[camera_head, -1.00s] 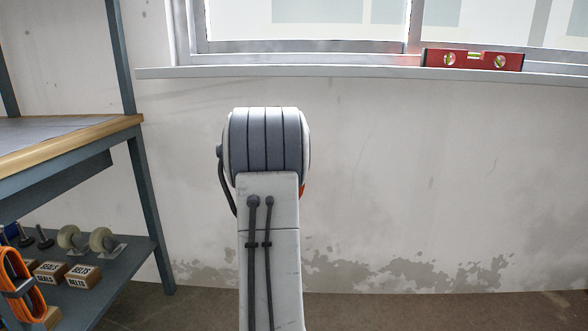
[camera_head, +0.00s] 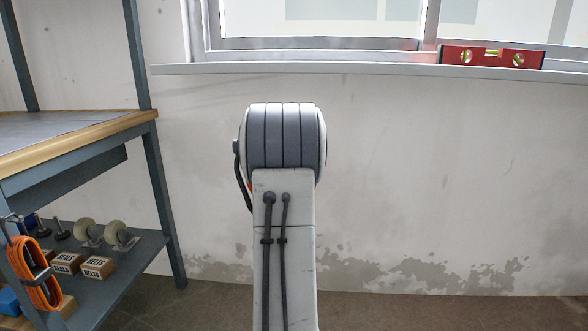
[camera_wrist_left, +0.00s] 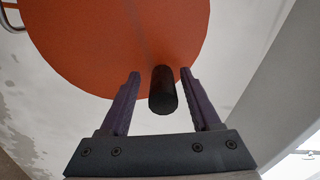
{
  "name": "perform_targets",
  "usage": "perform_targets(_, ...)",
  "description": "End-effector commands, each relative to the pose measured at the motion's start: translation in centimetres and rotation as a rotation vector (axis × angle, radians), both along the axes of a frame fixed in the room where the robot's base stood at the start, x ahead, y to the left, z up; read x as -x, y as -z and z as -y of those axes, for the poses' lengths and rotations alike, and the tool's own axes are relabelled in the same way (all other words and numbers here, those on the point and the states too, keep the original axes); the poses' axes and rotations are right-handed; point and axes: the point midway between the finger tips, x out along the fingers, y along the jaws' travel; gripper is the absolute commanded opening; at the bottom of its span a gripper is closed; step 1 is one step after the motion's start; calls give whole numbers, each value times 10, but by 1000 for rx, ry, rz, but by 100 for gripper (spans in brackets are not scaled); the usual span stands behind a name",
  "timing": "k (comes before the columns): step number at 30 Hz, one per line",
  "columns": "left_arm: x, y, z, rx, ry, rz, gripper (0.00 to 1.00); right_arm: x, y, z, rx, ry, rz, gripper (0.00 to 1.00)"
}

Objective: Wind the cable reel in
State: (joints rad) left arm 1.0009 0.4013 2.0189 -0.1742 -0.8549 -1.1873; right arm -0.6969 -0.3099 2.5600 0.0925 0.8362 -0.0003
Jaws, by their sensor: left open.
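In the left wrist view a large orange disc (camera_wrist_left: 110,35), the flange of the reel, fills the top. A black cylindrical crank handle (camera_wrist_left: 162,92) sticks out from it towards my wrist. My left gripper (camera_wrist_left: 160,74) is open, one finger on each side of the handle, with a gap visible on both sides. In the head view my own grey arm covers the reel and the left gripper; only a small orange sliver (camera_head: 250,187) shows at the arm's left edge. My right gripper is in neither view.
A shelf unit (camera_head: 142,122) stands at the left, holding boxes (camera_head: 98,267), casters (camera_head: 120,236) and a hanging orange cable coil (camera_head: 38,275). A red spirit level (camera_head: 490,56) lies on the window sill (camera_head: 330,69). The floor to the right is clear.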

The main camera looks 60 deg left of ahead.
Motion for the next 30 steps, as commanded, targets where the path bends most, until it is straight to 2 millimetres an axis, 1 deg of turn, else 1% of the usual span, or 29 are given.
perform_targets(5,15,-3,17,2,-1,-2,64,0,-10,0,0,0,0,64)
perform_targets(12,46,-2,53,3,-1,-3,64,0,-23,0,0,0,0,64)
perform_targets(16,59,-1,68,2,-1,-2,64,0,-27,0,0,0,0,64)
perform_targets(21,66,0,78,3,0,-1,64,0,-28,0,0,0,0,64)
perform_targets(30,67,1,79,2,0,-1,64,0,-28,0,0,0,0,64)
